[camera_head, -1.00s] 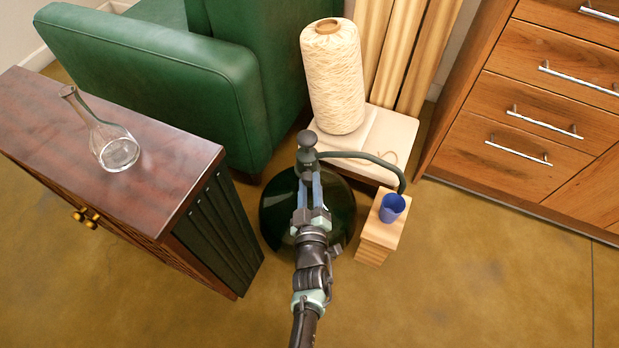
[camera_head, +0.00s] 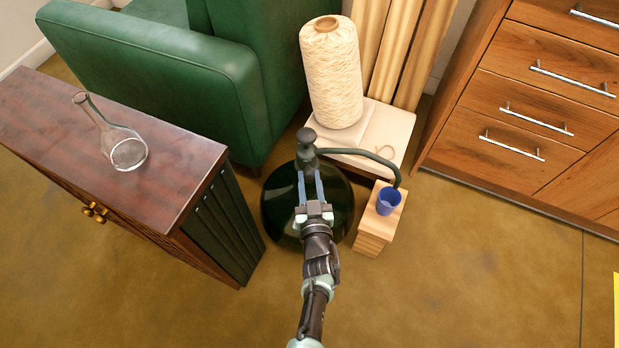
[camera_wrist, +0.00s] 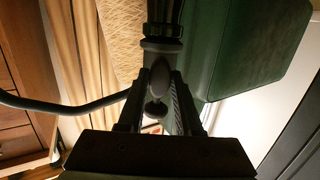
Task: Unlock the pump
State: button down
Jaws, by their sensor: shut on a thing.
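The pump is a dark grey head (camera_head: 307,148) on top of a round dark green vessel (camera_head: 283,213), with a curved hose running right. My gripper (camera_head: 308,172) reaches over the vessel to the pump's neck, its fingers shut on the pump just below the knob. In the wrist view my gripper (camera_wrist: 160,98) has a finger on each side of a small rounded grey part of the pump (camera_wrist: 160,75). The exact contact of the fingers is partly in shadow.
A blue cup (camera_head: 388,202) stands on a wooden block (camera_head: 371,240) under the hose end. A dark cabinet (camera_head: 170,175) with a glass flask (camera_head: 122,145) stands left. A green armchair (camera_head: 150,58), thread cone (camera_head: 333,80) and wooden drawers (camera_head: 530,105) surround the vessel. The front floor is open.

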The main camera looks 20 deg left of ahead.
dwell(0.4)
jog(key=c, duration=0.6)
grip_release()
jog(key=p+v, duration=0.6)
jog(key=v, duration=0.7)
jog(key=shift+f, duration=0.1)
jog(key=shift+w, duration=0.1)
